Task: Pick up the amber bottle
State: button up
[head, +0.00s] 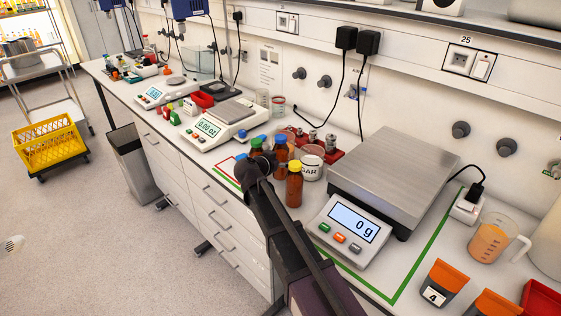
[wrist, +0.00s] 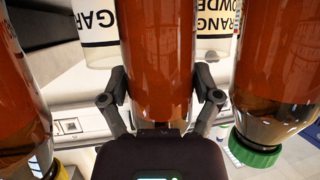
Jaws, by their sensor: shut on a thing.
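Three amber bottles stand close together in the head view: one with a green cap (head: 256,143), one with a blue cap (head: 281,152) and one with a yellow cap (head: 294,188). My gripper (head: 267,163) reaches in among them, hiding part of the group. In the wrist view my gripper (wrist: 161,88) is shut on the middle amber bottle (wrist: 158,50), a finger on each side. Its cap is hidden by the gripper there; it appears to be the blue-capped one. The yellow-capped bottle is at the left (wrist: 20,95) and the green-capped one at the right (wrist: 280,70). I cannot tell whether the held bottle is off the bench.
A white sugar jar (head: 311,167) stands close behind the bottles. A large scale (head: 390,180) reading 0 g is to the right, inside a green outline. A smaller balance (head: 215,125) is to the left. A beaker (head: 490,240) and orange-lidded containers (head: 445,277) stand at the right.

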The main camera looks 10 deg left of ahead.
jog(key=shift+r+p, duration=3.1)
jog(key=shift+r, duration=0.45)
jog(key=shift+r, duration=0.1)
notch_tip(320, 180, up, 13)
jog(key=p, duration=1.3)
send_over(277, 143)
jog(key=w, duration=0.2)
jog(key=shift+s+d+f, duration=0.1)
jog(key=shift+d+f, duration=0.1)
jog(key=shift+d, duration=0.15)
